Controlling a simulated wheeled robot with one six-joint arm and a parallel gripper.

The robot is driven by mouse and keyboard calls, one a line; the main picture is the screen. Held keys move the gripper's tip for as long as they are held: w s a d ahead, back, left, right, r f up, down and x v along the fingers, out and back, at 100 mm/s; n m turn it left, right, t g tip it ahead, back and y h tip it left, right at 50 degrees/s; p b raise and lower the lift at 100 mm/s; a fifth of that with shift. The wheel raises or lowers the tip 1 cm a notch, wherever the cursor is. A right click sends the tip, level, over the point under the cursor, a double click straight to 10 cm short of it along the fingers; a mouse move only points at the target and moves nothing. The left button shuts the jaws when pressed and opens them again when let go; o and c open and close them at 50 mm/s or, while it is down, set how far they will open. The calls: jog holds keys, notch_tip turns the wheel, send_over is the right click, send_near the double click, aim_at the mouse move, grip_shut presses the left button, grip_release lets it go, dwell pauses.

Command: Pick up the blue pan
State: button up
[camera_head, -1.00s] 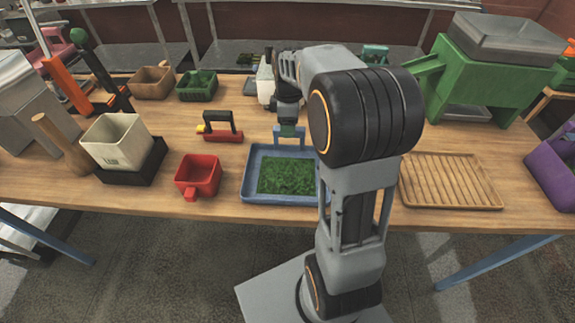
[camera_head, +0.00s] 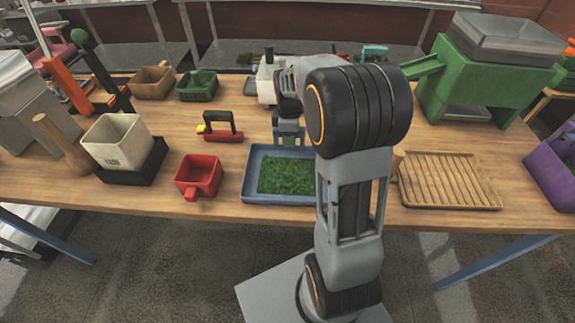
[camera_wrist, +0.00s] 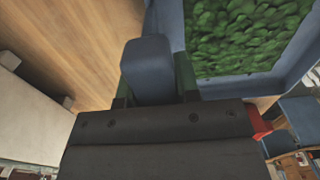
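The blue pan (camera_head: 255,197) is a shallow tray holding green leafy bits, resting on the wooden table in front of my arm. Its right side is hidden behind my arm. My gripper (camera_head: 289,141) points down at the pan's far edge. In the wrist view the pan (camera_wrist: 278,83) is at the upper right, and its blue handle (camera_wrist: 147,68) stands between my two dark-green fingers (camera_wrist: 154,90). The fingers lie close against both sides of the handle and appear shut on it. The pan rests flat on the table.
A red scoop (camera_head: 198,176) and a red-and-black tool (camera_head: 222,130) lie left of the pan. A ridged wooden tray (camera_head: 449,180) is to the right. A green machine (camera_head: 487,78) stands at the back right, and a white device (camera_head: 265,85) stands behind my gripper.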

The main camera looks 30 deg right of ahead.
grip_shut()
jog(key=shift+r, duration=0.1)
jog(key=shift+r, duration=0.55)
notch_tip(320, 180, up, 2)
jog(key=shift+a+r, duration=0.1)
jog(key=shift+r, duration=0.05)
jog(key=s+a+r+p, duration=0.2)
jog(key=s+a+r, duration=0.2)
jog(key=r, duration=0.4)
jog(key=s+a+r+p, duration=0.2)
jog(key=s+a+r, duration=0.2)
jog(key=s+r, duration=0.3)
jog(key=shift+a+r, duration=0.2)
jog(key=shift+r, duration=0.55)
